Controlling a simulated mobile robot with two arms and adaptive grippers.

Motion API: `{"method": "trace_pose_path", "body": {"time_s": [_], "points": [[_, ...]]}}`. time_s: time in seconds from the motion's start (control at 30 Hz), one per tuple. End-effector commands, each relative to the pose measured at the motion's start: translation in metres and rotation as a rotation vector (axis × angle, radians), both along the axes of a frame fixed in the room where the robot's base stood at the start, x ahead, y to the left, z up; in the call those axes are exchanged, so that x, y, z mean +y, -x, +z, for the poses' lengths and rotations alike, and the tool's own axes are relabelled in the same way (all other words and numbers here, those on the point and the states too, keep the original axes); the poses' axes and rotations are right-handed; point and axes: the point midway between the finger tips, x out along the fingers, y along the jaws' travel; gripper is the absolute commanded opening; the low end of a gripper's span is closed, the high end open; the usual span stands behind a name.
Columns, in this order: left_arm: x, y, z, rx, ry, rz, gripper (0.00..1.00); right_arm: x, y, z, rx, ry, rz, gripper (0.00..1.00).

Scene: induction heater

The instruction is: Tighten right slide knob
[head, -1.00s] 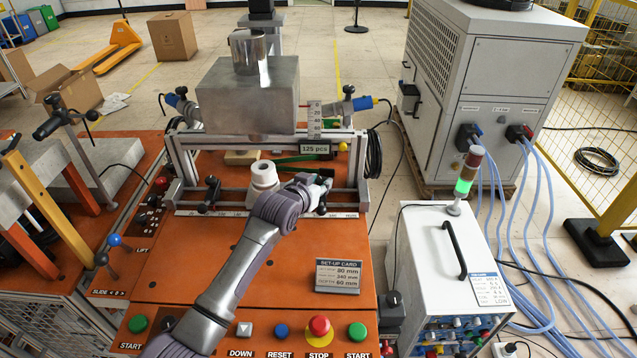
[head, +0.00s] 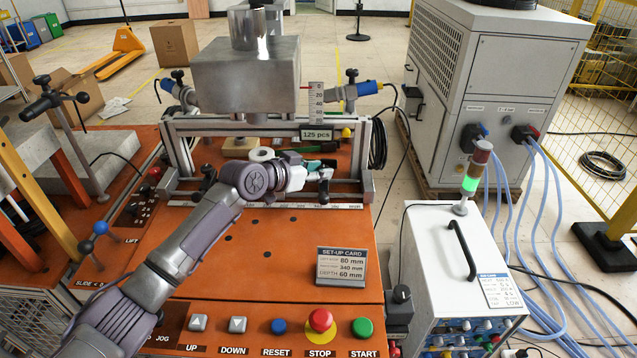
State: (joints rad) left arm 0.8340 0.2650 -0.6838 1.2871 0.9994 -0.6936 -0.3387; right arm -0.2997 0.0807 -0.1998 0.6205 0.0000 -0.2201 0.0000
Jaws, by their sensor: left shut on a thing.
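My left arm reaches in from the lower left over the orange bench top. My left gripper (head: 318,170) is at the right slide on the front rail, its fingers small and partly hidden by my wrist. It is shut on the right slide knob, which is mostly hidden between the fingers. A black lower part of the right slide (head: 324,191) shows just below the gripper. The left slide with its black knob (head: 208,178) stands free on the rail at the left. A pale ruler strip (head: 250,206) runs along the front rail. My right gripper is not in view.
A metal block (head: 245,75) sits above the frame behind the gripper. A white ring-shaped part (head: 261,153) stands behind my wrist. A set-up card (head: 341,267) stands on the bench, with a button row including a red stop button (head: 320,320) in front. The middle bench top is mostly clear.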

Motion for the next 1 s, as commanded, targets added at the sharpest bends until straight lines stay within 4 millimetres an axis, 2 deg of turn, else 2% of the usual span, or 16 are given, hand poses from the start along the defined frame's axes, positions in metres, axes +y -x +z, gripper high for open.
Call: {"method": "trace_pose_path", "body": {"time_s": [0.03,0.37,0.4,0.5,0.83,1.0], "points": [[0.001,0.0,-0.002,-0.001,-0.001,-0.007,0.0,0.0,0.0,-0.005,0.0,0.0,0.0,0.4],[0.0,0.0,0.0,0.002,0.0,-0.014,0.0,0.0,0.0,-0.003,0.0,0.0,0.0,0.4],[0.0,0.0,0.0,0.002,0.0,-0.014,0.36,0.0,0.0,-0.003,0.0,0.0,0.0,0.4],[0.0,0.0,0.0,0.001,0.001,-0.013,0.53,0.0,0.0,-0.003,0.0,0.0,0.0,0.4],[0.001,0.001,0.001,0.001,0.001,-0.013,0.55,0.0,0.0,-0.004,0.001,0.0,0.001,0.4],[0.013,0.012,0.007,0.0,0.0,-0.012,0.55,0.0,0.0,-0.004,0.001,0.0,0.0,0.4]]}}
